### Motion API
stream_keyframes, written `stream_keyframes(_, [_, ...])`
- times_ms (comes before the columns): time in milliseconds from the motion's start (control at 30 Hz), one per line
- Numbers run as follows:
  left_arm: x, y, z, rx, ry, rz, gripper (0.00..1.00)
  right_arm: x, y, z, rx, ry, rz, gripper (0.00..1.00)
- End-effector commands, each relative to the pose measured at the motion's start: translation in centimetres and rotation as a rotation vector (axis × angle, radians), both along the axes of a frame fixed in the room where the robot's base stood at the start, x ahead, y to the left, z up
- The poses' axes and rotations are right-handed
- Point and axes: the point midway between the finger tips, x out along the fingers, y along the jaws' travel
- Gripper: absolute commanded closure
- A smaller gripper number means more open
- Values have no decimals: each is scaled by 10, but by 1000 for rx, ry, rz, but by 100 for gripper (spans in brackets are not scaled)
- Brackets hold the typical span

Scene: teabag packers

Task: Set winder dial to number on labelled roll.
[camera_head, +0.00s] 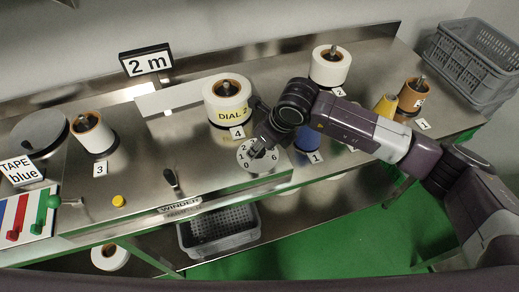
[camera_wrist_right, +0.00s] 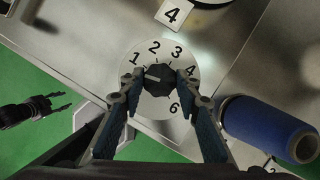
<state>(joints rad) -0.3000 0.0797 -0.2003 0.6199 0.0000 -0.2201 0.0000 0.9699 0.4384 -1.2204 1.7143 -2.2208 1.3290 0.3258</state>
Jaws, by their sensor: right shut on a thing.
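The winder dial (camera_wrist_right: 122,72) is a pale disc with numbers around a dark knob (camera_wrist_right: 158,79). The knob's white mark points left, just below the 1; a finger covers the left lower numbers. The dial also shows in the head view (camera_head: 244,161). My right gripper (camera_wrist_right: 158,84) is shut on the knob, one finger on each side. The labelled roll (camera_head: 226,88) is white with a yellow band reading "DIAL" and a digit, apparently 2, at its curved edge. It stands behind the dial, above a card 4. My left gripper (camera_wrist_right: 66,101) is open and empty, off to the left in the wrist view.
A blue roll (camera_wrist_right: 262,124) stands close to the right of the dial. A black-handled lever (camera_head: 171,178) and yellow button (camera_head: 118,201) are on the winder's left. Other rolls stand around (camera_head: 330,66). A grey basket (camera_head: 247,240) sits below. Grey crates (camera_head: 470,70) stand far right.

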Motion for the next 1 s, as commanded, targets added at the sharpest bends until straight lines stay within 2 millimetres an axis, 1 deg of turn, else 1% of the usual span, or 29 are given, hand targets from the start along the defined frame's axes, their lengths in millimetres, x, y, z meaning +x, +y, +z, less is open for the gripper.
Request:
stream_keyframes(33, [0, 0, -12, 0, 0, 0, 60, 1, 2, -4, 1, -6, -39, 94])
stream_keyframes(600, [0, 0, -83, 0, 0, 0, 60, 0, 5, -4, 3, -8, -581, 94])
stream_keyframes(800, [0, 0, -106, 0, 0, 0, 60, 0, 6, -3, 2, -7, -766, 94])
stream_keyframes(1000, [0, 0, -124, 0, 0, 0, 60, 0, 6, -2, 3, -6, -923, 94])
